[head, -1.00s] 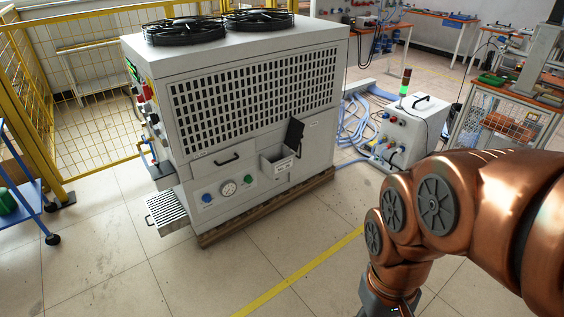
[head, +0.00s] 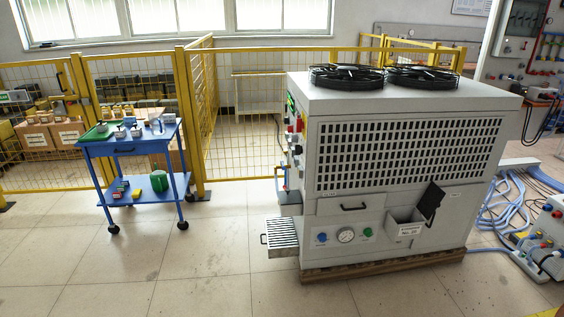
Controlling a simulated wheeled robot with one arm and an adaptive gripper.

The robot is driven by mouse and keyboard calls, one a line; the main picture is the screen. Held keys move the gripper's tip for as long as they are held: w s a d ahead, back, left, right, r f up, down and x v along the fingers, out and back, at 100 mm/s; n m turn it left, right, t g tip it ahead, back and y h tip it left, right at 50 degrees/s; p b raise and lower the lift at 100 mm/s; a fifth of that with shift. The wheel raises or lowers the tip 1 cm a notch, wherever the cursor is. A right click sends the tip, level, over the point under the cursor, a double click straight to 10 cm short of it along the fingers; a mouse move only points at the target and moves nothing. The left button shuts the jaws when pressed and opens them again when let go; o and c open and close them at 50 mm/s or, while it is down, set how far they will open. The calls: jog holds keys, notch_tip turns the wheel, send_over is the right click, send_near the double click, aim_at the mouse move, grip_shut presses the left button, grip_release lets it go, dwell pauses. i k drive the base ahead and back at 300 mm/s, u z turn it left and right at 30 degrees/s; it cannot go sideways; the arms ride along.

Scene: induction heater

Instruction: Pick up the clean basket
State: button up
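I cannot pick out a basket marked as clean. A ribbed metal tray or basket (head: 282,233) with a small handle juts from the lower left side of the large grey machine (head: 335,205); whether it is the clean basket I cannot tell. An open grey bin (head: 405,229) with a white label and a raised black lid is on the machine's front. A blue cart (head: 127,148) stands to the left with small items on top, too small to make out.
A green round container (head: 159,181) and small coloured blocks sit on the cart's lower shelf. Yellow mesh fencing (head: 240,110) runs behind the cart and machine. Blue hoses (head: 505,205) lie on the floor at right. The tiled floor in front is clear.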

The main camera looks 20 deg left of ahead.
aim_at(136, 132)
jog(key=u, duration=0.4)
jog(key=k, duration=0.5)
jog(key=u, duration=1.35)
jog(key=i, duration=0.5)
jog(key=u, duration=0.75)
jog(key=i, duration=1.25)
jog(key=z, duration=0.3)
jog(key=i, duration=1.45)
jog(key=z, duration=0.7)
